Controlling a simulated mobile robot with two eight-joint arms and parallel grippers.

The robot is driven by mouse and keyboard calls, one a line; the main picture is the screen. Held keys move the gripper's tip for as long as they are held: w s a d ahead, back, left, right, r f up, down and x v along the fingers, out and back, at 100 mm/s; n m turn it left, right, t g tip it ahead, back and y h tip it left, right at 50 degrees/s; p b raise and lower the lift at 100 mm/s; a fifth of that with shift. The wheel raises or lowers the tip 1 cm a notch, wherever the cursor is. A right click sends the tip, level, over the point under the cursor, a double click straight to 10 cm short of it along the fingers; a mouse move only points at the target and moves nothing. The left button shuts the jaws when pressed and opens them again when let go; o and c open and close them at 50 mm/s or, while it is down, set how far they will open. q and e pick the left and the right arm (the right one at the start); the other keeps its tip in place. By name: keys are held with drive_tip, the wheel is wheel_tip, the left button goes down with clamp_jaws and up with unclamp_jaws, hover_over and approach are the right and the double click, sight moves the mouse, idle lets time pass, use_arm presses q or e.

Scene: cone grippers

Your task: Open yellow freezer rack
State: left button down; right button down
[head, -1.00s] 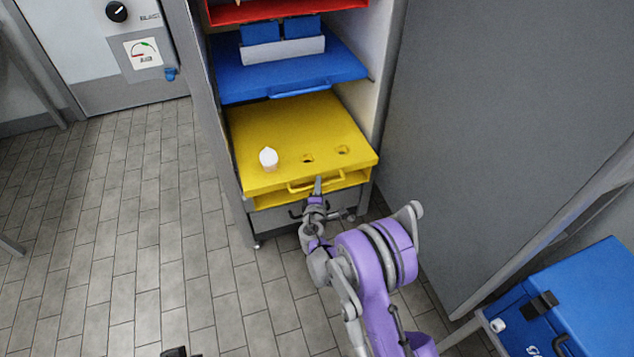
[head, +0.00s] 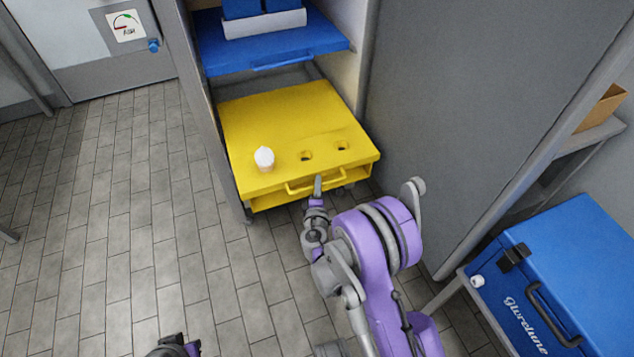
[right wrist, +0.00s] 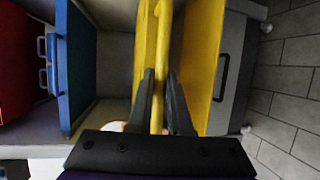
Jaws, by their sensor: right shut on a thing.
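The yellow freezer rack (head: 290,120) is the lowest coloured rack in the open cabinet and sticks out past the cabinet's front. A white cup-like item (head: 264,158) stands on it, left of two holes. Its yellow handle (head: 316,183) runs along the front edge. My right gripper (head: 318,186) is at the handle. In the right wrist view the fingers (right wrist: 160,95) are shut around the handle bar (right wrist: 160,60). A dark gripper part (head: 178,347), seemingly my left gripper, shows at the bottom edge; its jaws are not clear.
A blue rack (head: 275,45) with blue boxes sits above the yellow one. A grey cabinet side or door (head: 450,110) stands to the right. A blue cooler box (head: 555,275) is at the lower right. The tiled floor (head: 110,230) at the left is clear.

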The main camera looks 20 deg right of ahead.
idle(0.3)
drive_tip(key=c, duration=0.8)
unclamp_jaws()
drive_tip(key=shift+c, duration=0.2)
drive_tip(key=v, duration=1.1)
drive_tip(key=shift+p, duration=0.45)
